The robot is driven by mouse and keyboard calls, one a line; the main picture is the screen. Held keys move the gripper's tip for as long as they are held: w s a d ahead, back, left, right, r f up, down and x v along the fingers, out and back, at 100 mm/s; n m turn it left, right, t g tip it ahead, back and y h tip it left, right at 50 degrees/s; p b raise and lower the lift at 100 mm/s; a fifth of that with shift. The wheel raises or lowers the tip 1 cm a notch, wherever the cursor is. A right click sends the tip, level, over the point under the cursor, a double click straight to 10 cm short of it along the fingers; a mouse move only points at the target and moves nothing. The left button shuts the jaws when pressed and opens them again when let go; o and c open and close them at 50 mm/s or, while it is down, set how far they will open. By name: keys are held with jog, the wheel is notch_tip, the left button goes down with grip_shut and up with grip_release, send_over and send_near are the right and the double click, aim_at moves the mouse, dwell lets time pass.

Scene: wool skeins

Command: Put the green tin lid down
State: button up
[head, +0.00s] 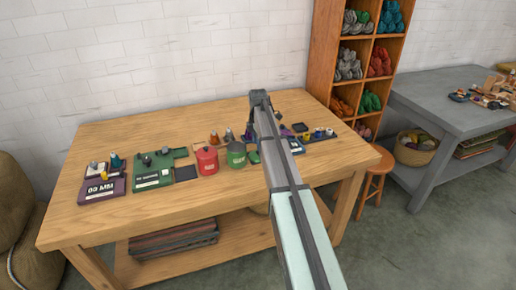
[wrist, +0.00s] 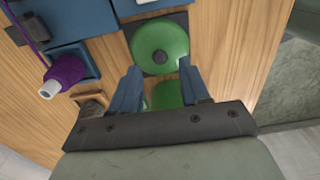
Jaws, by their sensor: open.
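The green tin lid (wrist: 160,47), a round disc with a dark knob, shows in the wrist view over a dark square mat (wrist: 182,19). It lies just beyond my fingertips, clear of the jaws. In the head view a low green shape (head: 254,157), apparently this lid, shows beside my arm, partly hidden. The green tin (head: 236,155) stands to its left. My gripper (wrist: 162,78) is open; in the wrist view another green piece (wrist: 167,95) shows between the fingers, partly covered, and I cannot tell what it is. In the head view my arm hides the gripper.
A red tin (head: 206,160) stands left of the green tin, near an empty dark mat (head: 186,173). Blue trays and a purple cone (wrist: 66,75) lie close to the lid. Green and purple trays (head: 101,186) sit further left. The table's front is bare.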

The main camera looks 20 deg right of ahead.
notch_tip(320, 180, up, 8)
jog(key=shift+r, duration=0.25)
dwell(0.5)
